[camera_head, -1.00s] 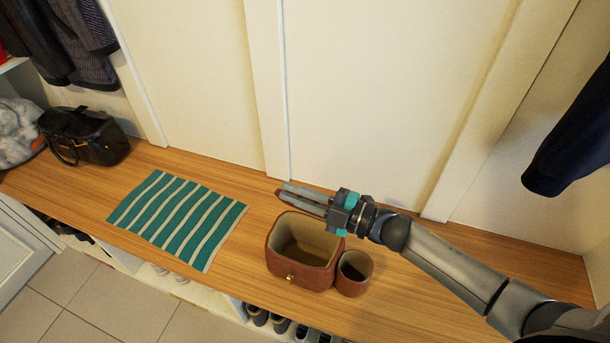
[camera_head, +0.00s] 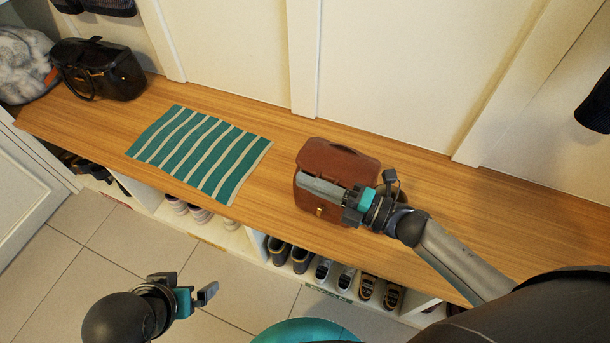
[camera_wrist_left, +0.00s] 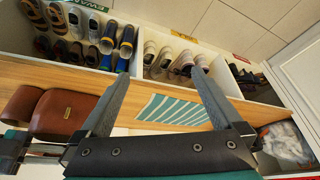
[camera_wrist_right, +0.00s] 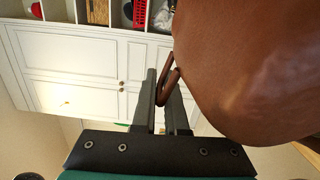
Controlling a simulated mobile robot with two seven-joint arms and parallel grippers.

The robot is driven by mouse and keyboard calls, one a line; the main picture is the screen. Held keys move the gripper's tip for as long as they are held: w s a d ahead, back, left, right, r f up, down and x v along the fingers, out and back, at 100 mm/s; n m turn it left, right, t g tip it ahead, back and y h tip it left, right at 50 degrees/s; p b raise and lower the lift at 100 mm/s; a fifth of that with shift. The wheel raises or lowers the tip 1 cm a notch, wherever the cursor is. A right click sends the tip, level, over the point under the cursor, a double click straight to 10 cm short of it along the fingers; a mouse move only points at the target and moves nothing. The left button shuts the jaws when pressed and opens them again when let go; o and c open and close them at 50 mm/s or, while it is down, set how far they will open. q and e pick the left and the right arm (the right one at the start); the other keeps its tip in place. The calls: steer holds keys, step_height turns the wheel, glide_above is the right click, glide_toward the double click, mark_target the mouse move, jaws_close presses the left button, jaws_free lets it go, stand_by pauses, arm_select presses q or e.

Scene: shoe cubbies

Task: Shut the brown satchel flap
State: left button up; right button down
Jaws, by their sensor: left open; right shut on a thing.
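The brown satchel (camera_head: 312,203) stands on the wooden bench in the head view, with a small brass clasp on its front. Its flap (camera_head: 333,160) lies over the top, and the opening no longer shows. My right gripper (camera_head: 307,184) lies along the front edge of the flap. In the right wrist view its fingers (camera_wrist_right: 161,100) are shut on a thin brown loop (camera_wrist_right: 168,86) beside a large brown leather surface. Whether the flap's front edge touches the body is hidden by the gripper. The satchel also shows in the left wrist view (camera_wrist_left: 62,112). My left gripper (camera_head: 207,294) is open and empty, in front of the bench.
A brown cup (camera_wrist_left: 20,103) stands close beside the satchel, mostly hidden behind my right gripper in the head view. A green striped mat (camera_head: 200,150) lies to the left, and a black bag (camera_head: 100,70) is farther left. Shoes fill the cubbies below.

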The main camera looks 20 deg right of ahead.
arm_select(q)
steer(key=w+d+t+h+b, duration=0.2)
steer(key=w+d+t, duration=0.2)
steer(key=shift+d+r+m+b, duration=0.25)
steer(key=shift+r+m+b, duration=0.1)
steer(key=shift+r, duration=0.1)
arm_select(e)
steer(key=f, duration=0.5)
steer(key=shift+s+a, duration=0.2)
steer(key=shift+s, duration=0.1)
steer(key=shift+d+f, duration=0.1)
steer(key=c, duration=1)
jaws_free()
arm_select(q)
steer(key=shift+d, duration=0.1)
arm_select(e)
steer(key=shift+s, duration=0.1)
